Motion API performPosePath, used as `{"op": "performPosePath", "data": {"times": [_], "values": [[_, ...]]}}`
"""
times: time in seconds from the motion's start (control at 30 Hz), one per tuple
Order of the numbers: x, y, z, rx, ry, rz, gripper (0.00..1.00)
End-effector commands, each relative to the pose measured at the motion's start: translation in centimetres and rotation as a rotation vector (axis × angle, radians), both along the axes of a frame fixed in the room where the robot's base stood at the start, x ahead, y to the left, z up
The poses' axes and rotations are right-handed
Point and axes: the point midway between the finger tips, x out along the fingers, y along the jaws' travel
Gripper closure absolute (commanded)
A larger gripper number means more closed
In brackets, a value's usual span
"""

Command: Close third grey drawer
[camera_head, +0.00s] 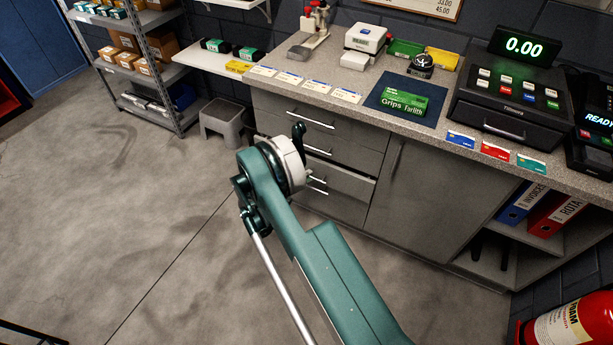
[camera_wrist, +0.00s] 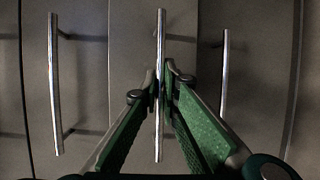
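The grey drawers are stacked in the cabinet under the counter. A lower one, apparently the third grey drawer (camera_head: 345,183), stands slightly out, its top edge showing. My gripper is at the drawer fronts in the head view, its fingers mostly hidden behind my wrist. In the wrist view my gripper (camera_wrist: 161,72) has its green fingers close together, one on each side of the middle bar handle (camera_wrist: 160,30). Other bar handles show to the left (camera_wrist: 55,85) and right (camera_wrist: 224,75). I cannot tell for certain which drawer the middle handle belongs to.
A grey cabinet door (camera_head: 420,190) is right of the drawers. The speckled counter (camera_head: 290,92) above holds cards, a grips box (camera_head: 405,100) and a cash register (camera_head: 510,105). A grey stool (camera_head: 223,122) stands left of the drawers. The floor at left is clear.

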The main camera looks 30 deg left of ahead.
Motion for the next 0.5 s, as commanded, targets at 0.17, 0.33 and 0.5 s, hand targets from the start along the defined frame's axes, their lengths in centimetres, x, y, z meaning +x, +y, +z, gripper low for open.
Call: {"op": "performPosePath", "data": {"times": [0.17, 0.33, 0.5], "values": [[1.0, 0.0, 0.0, -0.001, -0.001, -0.001, 1.0], [3.2, 0.0, 0.0, -0.001, -0.001, -0.001, 1.0], [3.9, 0.1, 0.1, -0.001, -0.001, 0.001, 1.0]]}}
